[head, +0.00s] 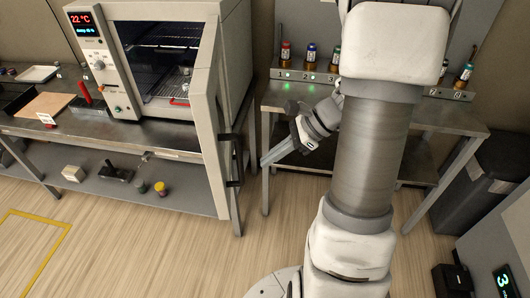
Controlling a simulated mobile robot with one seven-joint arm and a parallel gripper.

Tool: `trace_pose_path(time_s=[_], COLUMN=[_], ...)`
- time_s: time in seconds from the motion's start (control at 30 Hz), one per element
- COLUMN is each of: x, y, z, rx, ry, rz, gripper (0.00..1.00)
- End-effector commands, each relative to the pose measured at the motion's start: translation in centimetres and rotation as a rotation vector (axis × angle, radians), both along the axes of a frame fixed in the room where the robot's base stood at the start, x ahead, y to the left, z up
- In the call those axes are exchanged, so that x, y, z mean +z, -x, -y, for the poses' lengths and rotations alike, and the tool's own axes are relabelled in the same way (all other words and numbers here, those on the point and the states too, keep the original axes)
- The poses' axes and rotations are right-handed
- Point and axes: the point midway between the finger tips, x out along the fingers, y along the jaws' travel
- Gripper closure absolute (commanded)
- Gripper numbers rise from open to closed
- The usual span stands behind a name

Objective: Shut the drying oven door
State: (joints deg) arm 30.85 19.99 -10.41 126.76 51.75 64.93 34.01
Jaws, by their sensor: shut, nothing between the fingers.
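The drying oven (165,60) stands on the bench at the left, with a red 22 °C display on its panel. Its door (208,140) stands open, swung out towards me from the right side and seen nearly edge-on. A dark handle (232,162) is on the door's right-hand, outer face. My gripper (264,163) is shut and empty. It points down and left, to the right of the handle, with a small gap between them in the picture. My arm hides part of the right bench.
Racks and a red-handled item (179,102) are inside the oven. A second bench (440,117) at the right carries small bottles (311,53) on numbered stands. A dark bin (487,185) stands right of it. The wooden floor before the left bench is clear.

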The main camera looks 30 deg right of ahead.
Motion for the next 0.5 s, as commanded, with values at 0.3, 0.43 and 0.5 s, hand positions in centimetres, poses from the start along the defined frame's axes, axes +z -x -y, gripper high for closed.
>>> trace_pose_path(time_s=[0.3, 0.43, 0.5], x=[-5.0, -4.8, -4.8], y=[-1.7, -2.4, -2.8], z=[-4.7, -6.6, -7.3], rx=[0.005, 0.006, 0.005], ry=[-0.001, 0.002, 0.002], rz=[-0.003, -0.001, 0.000], gripper=[1.00, 1.00, 1.00])
